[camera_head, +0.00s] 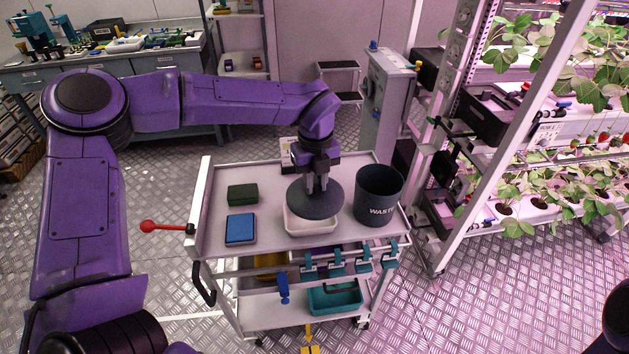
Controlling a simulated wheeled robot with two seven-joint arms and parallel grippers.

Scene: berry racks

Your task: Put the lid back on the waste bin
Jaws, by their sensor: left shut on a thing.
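The waste bin (378,196) is a dark grey open cylinder marked "WASTE", upright on the right side of the cart top. The lid (315,203) is a dark grey round disc, held roughly level over a white tray, to the left of the bin and apart from it. My left gripper (317,186) points down from above and is shut on the lid near its middle. Whether the lid touches the tray under it cannot be told. My right gripper is not in view; only a dark rounded part shows at the lower right edge.
A grey cabinet (388,105) and plant racks (487,130) stand close behind and right.

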